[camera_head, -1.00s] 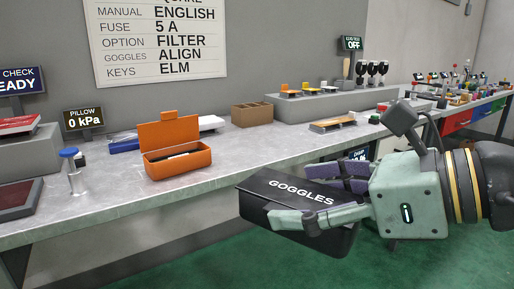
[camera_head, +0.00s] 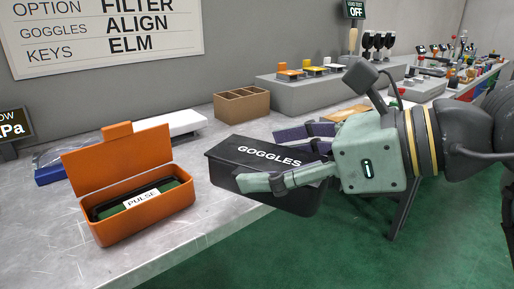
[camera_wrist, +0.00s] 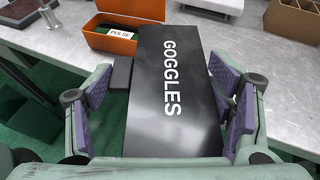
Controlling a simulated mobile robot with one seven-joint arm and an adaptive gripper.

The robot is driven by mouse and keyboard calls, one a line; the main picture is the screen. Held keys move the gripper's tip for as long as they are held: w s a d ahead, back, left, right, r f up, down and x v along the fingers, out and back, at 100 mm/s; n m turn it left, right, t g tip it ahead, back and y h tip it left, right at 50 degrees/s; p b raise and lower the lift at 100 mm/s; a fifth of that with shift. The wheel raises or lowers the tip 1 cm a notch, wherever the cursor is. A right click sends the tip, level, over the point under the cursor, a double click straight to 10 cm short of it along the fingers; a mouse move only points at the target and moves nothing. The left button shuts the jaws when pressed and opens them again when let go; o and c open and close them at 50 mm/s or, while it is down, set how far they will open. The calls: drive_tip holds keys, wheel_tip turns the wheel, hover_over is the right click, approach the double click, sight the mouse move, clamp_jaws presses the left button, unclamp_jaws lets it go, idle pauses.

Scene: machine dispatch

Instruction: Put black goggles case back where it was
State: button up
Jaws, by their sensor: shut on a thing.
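The black goggles case (camera_head: 240,158), with "GOGGLES" in white on its lid, is held in my gripper (camera_head: 300,158). In the head view it is off the bench's front edge, right of the orange case, with its lid closed. In the wrist view the case (camera_wrist: 172,100) lies between the purple finger pads (camera_wrist: 165,95), its far end toward the bench. Whether both pads touch it is hard to tell there. The case's underside is hidden.
An open orange case (camera_head: 150,215) with a "PULSE" label stands on the grey bench (camera_head: 185,240). Behind are a brown divided box (camera_head: 242,104), a white box (camera_head: 180,124) and a blue item (camera_head: 52,168). Bare bench shows between the orange case and the brown box.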

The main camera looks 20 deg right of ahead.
drive_tip(key=w+d+p, duration=0.1)
drive_tip(key=w, duration=0.4)
drive_tip(key=w+d+f+p, duration=0.1)
drive_tip(key=w+d, duration=0.1)
drive_tip(key=w, duration=0.2)
drive_tip(key=w+d, duration=0.1)
drive_tip(key=w, duration=0.4)
drive_tip(key=shift+w+d+f+p, duration=0.2)
drive_tip(key=shift+w+d+p, duration=0.1)
drive_tip(key=shift+p, duration=0.1)
drive_tip(key=shift+f, duration=1.75)
drive_tip(key=shift+f, duration=0.15)
drive_tip(key=o, duration=1.9)
drive_tip(key=b+v, duration=0.1)
drive_tip(key=v, duration=1.1)
drive_tip(key=shift+r, duration=0.25)
